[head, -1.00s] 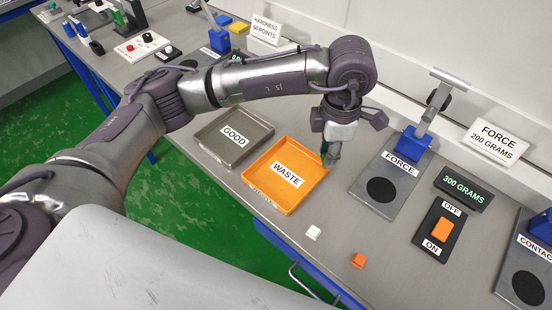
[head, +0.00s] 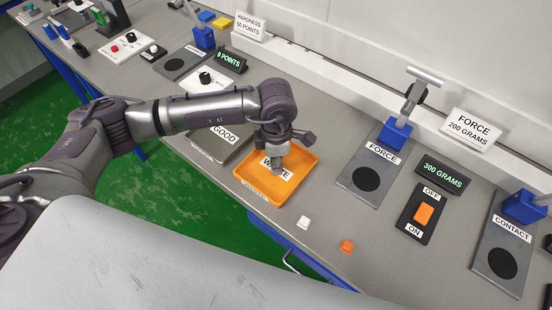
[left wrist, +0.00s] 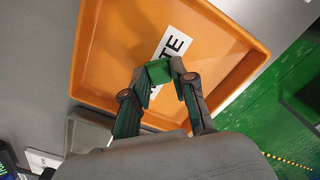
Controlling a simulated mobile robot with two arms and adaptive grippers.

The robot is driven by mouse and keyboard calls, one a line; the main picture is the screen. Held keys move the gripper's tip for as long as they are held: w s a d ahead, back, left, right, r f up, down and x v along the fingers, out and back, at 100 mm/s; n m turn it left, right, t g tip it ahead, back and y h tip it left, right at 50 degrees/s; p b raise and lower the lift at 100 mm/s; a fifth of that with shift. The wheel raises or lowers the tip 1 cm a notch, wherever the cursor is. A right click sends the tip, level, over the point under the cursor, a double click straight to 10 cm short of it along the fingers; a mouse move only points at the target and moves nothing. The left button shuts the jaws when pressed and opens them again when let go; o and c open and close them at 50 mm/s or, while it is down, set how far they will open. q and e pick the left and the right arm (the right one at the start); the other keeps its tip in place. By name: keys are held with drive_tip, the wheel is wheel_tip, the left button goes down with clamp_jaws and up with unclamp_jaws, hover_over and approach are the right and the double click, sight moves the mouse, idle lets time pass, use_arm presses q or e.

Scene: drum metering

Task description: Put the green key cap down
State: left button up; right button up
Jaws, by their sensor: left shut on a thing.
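The green key cap (left wrist: 159,71) is between the fingertips of my left gripper (left wrist: 157,75) in the left wrist view. My left gripper is shut on it. In the head view my left gripper (head: 278,168) hangs over the orange WASTE tray (head: 253,191), and the cap is hidden there. The orange tray (left wrist: 93,55) fills much of the left wrist view behind the cap, its white label partly covered. I cannot tell whether the cap touches the tray floor. My right gripper is not in view.
The grey GOOD tray (head: 212,152) stands left of the WASTE tray. A white cap (head: 303,222) and an orange cap (head: 346,246) lie near the front edge. The FORCE station (head: 350,186) and a switch panel (head: 411,225) stand to the right.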

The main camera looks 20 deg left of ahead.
use_arm(q)
drive_tip(key=shift+f, duration=0.15)
drive_tip(key=o, duration=0.7)
drive_tip(key=shift+o, duration=0.2)
drive_tip(key=shift+r, duration=0.7)
wheel_tip(320, 180, up, 11)
drive_tip(key=b, duration=0.3)
